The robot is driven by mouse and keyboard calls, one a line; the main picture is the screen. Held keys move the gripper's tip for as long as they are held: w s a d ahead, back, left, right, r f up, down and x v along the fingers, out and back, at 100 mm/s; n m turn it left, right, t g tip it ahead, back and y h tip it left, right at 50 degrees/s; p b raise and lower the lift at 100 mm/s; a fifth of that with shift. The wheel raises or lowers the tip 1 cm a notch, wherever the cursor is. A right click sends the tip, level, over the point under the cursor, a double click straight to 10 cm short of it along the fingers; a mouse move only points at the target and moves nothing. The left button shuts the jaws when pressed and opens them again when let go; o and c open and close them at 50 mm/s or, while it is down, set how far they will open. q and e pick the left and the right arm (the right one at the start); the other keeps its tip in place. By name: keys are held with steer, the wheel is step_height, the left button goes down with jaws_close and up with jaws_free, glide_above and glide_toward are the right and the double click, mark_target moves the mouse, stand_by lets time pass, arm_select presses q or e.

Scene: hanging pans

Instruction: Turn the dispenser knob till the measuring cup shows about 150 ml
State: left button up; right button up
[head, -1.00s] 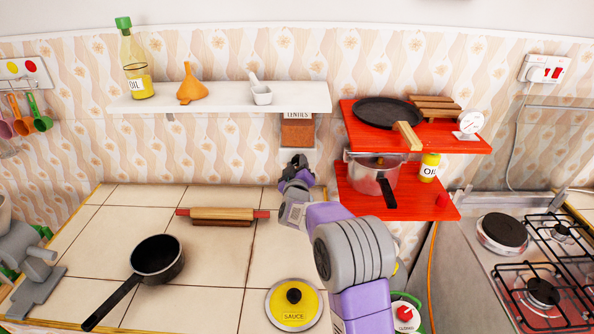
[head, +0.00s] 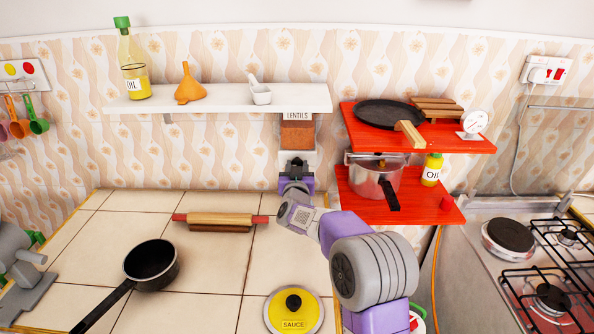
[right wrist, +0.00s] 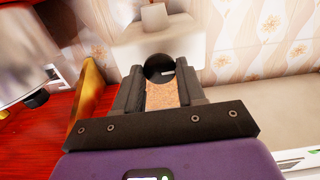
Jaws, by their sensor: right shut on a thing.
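The lentil dispenser (head: 297,133) hangs on the wall below the white shelf, with brown lentils behind its clear front. My right gripper (head: 296,167) is at its lower part and covers the knob in the head view. In the right wrist view, which appears upside down, the fingers (right wrist: 159,92) are shut on the round black knob (right wrist: 159,67). The dispenser's white lower body (right wrist: 200,45) and brown lentils (right wrist: 165,95) show around it. I cannot make out a measuring cup under the dispenser or its level. My left gripper is not in view.
Red shelves (head: 425,210) with a steel pot (head: 374,179) stand just right of my right arm. A rolling pin (head: 220,219), a black pan (head: 151,265) and a yellow sauce lid (head: 294,311) lie on the tiled counter. A stove (head: 520,265) is at right.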

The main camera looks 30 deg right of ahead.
stand_by(0.4)
steer(key=o, duration=1.1)
steer(key=shift+c, duration=0.2)
steer(key=v, duration=0.7)
steer(key=shift+s+p, duration=0.3)
steer(key=shift+p, duration=0.1)
steer(key=shift+a, duration=0.15)
